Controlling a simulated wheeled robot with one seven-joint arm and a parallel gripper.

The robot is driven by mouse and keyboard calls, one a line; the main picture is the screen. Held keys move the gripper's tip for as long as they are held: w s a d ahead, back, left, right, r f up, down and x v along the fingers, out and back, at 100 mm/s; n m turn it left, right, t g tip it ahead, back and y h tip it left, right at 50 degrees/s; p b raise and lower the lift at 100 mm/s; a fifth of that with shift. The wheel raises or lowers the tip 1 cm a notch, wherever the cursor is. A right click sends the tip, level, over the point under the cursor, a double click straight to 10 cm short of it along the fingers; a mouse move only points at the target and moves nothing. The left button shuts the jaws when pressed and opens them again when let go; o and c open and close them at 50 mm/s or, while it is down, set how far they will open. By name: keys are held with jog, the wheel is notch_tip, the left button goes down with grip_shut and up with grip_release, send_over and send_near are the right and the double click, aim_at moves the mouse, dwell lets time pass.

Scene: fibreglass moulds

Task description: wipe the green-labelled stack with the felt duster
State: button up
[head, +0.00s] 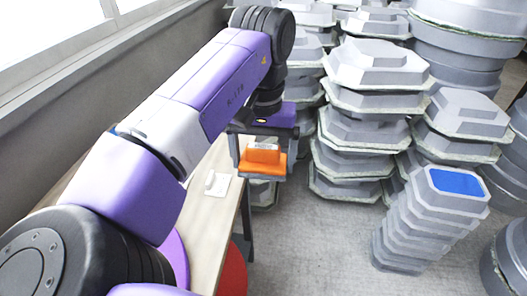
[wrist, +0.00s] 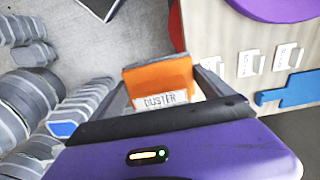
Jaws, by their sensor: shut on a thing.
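My gripper (head: 262,168) is shut on the felt duster (head: 266,157), an orange block with a pale label strip. In the wrist view the duster (wrist: 158,77) sits between the fingers, its label reading "DUSTER". The gripper holds it in the air beyond the table's right edge. No green label shows in either view. The one labelled stack in view, a grey stack (head: 418,226) at the right, has a blue label (head: 456,181) on top. The duster is apart from it. This stack's blue label also shows in the wrist view (wrist: 62,129).
A wooden table (head: 207,222) with white holders (wrist: 250,63) and a blue flat piece (wrist: 292,90) stands beside my arm. Several unlabelled grey mould stacks (head: 366,105) crowd the back and right. Bare floor (head: 318,240) lies between table and blue-labelled stack.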

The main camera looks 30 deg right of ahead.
notch_tip(320, 180, down, 42)
jog(key=d+n, duration=0.1)
jog(key=n, duration=0.5)
jog(key=shift+s+d+r+n, duration=0.15)
jog(key=shift+s+d+n, duration=0.15)
jog(key=shift+d+n, duration=0.1)
